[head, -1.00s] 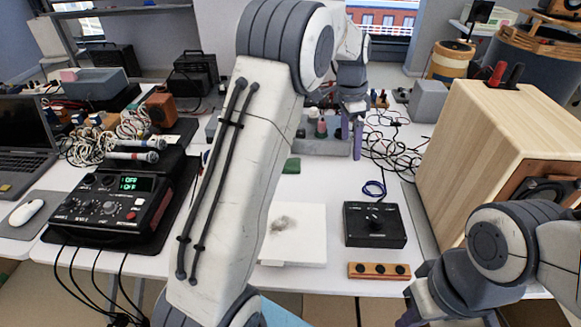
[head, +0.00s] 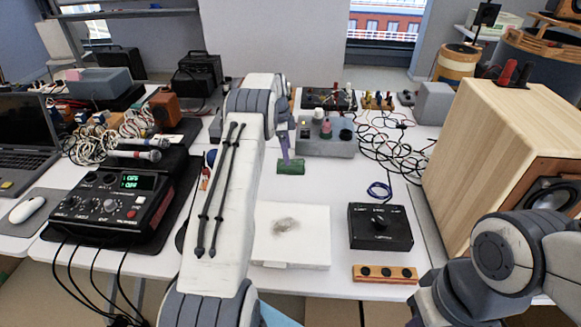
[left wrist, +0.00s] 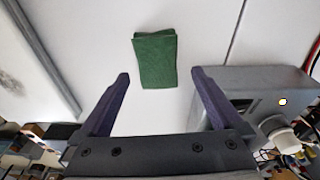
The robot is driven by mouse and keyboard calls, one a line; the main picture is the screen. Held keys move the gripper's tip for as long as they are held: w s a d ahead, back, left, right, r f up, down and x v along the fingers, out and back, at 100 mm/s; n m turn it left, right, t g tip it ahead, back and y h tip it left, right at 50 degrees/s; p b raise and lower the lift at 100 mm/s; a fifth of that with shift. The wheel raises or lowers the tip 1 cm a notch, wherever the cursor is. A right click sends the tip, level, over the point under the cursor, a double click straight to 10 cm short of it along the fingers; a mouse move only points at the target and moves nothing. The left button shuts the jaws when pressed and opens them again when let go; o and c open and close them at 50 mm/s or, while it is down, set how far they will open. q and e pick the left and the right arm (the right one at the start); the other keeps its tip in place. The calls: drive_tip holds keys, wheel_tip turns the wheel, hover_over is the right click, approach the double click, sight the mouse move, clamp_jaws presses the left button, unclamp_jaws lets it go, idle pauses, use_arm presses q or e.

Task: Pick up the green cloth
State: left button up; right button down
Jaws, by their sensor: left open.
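The green cloth (head: 291,167) is a small folded rectangle lying flat on the white table, behind the white board. In the left wrist view the cloth (left wrist: 155,60) lies just beyond the fingertips, roughly centred between them. My left gripper (head: 284,158) is above the table by the cloth, with a purple finger pointing down. In the left wrist view its two fingers (left wrist: 160,76) are spread apart with nothing between them. Links of my right arm show at the lower right, but its gripper is not visible.
A white board (head: 305,240) with a grey smudge, a black knob box (head: 380,227) and a wooden speaker (head: 490,150) are nearer or to the right. A black mixer (head: 112,203) is at left.

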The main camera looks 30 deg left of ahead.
use_arm(q)
drive_tip(key=f, duration=0.2)
drive_tip(key=d+f, duration=0.1)
drive_tip(key=f, duration=0.2)
drive_tip(key=shift+w+d+p, duration=0.1)
drive_tip(key=shift+p, duration=0.2)
drive_tip(key=shift+c, duration=0.3)
drive_tip(key=c, duration=1.1)
drive_tip(key=shift+r, duration=0.1)
drive_tip(key=r, duration=0.4)
drive_tip(key=shift+d+r+b, duration=0.15)
drive_tip(key=shift+d+b, duration=0.1)
drive_tip(key=shift+b, duration=0.05)
drive_tip(key=d+r+b, duration=0.1)
drive_tip(key=d+r, duration=0.5)
drive_tip(key=d, duration=0.5)
drive_tip(key=shift+s+r, duration=0.25)
drive_tip(key=shift+s, duration=0.15)
drive_tip(key=shift+d, duration=0.1)
